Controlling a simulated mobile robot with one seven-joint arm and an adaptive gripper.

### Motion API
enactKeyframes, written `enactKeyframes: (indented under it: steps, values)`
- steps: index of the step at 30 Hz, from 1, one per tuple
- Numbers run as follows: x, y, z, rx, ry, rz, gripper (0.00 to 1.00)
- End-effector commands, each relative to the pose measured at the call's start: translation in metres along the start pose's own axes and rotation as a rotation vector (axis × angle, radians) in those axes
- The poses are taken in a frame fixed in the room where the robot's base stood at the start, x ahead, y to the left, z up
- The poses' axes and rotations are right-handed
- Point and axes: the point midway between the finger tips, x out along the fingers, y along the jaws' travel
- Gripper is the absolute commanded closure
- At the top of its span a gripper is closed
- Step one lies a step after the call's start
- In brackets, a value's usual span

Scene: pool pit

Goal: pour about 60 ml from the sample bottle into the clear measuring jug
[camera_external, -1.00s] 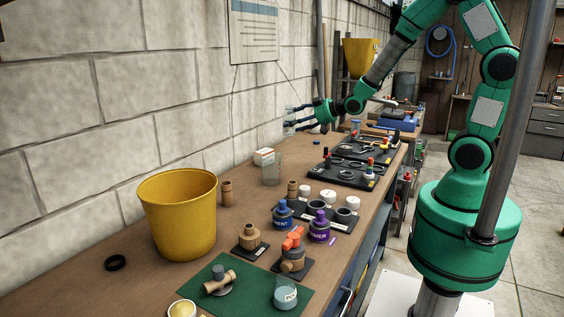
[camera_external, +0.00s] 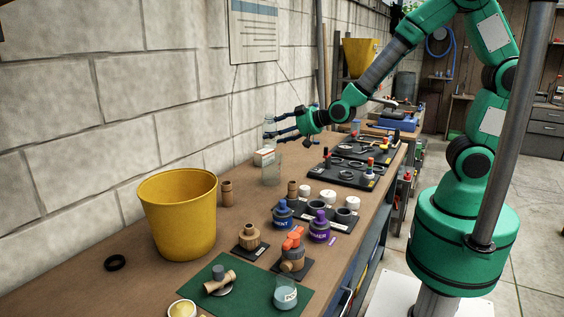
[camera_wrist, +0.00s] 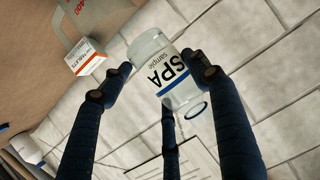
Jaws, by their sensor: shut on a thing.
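The clear sample bottle (camera_external: 270,123), with a blue band and the words SPA sample, is held between the dark fingers of my gripper (camera_external: 272,129). In the wrist view the bottle (camera_wrist: 160,65) lies between the fingertips. It looks roughly upright in the external view, above the bench near the wall. The clear measuring jug (camera_external: 271,174) stands on the bench just below the bottle, apart from it. Part of the jug (camera_wrist: 84,16) with red marks shows at the top of the wrist view. The liquid level in the bottle and jug is not clear.
A small white and orange tablet box (camera_external: 263,157) stands right beside the jug on the wall side. The block wall is close behind.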

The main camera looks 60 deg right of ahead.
Motion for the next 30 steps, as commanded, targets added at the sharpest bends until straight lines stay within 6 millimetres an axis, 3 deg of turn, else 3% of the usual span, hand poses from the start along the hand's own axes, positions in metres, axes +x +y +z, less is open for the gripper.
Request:
enactKeyframes:
  steps: [6,18,30]
  values:
    - [-0.005,-0.038,0.006,-0.006,0.002,-0.013,0.70]
    - [-0.013,-0.079,0.016,-0.012,0.000,-0.025,0.70]
    - [0.016,-0.077,0.084,-0.013,-0.004,-0.022,0.70]
